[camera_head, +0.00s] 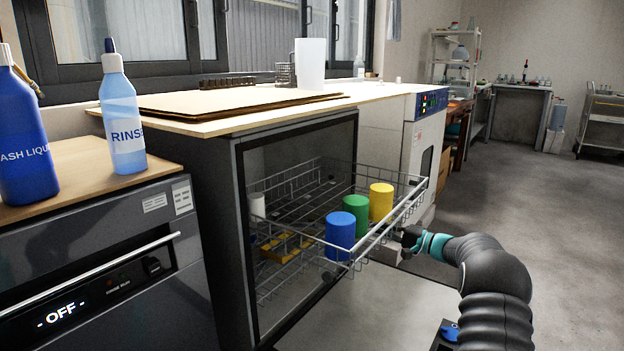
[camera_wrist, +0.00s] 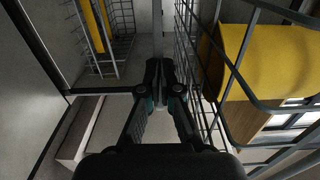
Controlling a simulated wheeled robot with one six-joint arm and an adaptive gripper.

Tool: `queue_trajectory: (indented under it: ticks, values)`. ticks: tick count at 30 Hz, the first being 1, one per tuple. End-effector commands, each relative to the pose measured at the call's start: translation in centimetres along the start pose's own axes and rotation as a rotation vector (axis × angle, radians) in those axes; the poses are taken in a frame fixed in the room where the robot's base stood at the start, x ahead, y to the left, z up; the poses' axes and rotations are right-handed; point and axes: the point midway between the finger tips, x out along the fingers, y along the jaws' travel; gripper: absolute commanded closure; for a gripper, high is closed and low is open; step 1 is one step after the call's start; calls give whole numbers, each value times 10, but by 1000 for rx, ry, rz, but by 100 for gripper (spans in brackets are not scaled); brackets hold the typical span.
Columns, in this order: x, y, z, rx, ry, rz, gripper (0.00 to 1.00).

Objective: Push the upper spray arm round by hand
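The upper spray arm cannot be made out for certain. A narrow grey bar (camera_wrist: 158,30) runs up from the fingertips in the wrist view; I cannot tell whether it is the spray arm or part of the cabinet. My gripper (camera_head: 402,235) is just outside the front right of the pulled-out upper wire rack (camera_head: 405,205). In the wrist view my gripper (camera_wrist: 160,72) has its fingertips close together, with nothing clearly held. The rack wires stand close on its right. The cabinet (camera_head: 240,200) is open at the front.
Blue (camera_head: 340,236), green (camera_head: 356,213) and yellow (camera_head: 381,202) cups stand in the upper rack. The yellow cup also shows in the wrist view (camera_wrist: 265,60). A lower wire basket (camera_wrist: 100,45) holds a yellow item. Open floor (camera_head: 560,240) lies to the right.

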Motion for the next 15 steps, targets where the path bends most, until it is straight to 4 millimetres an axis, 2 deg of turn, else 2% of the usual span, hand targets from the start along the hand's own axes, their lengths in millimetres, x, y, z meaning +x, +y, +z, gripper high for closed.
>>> queue_trajectory:
  ticks: [15]
  values:
    - [13,1,-18,0,0,0,100]
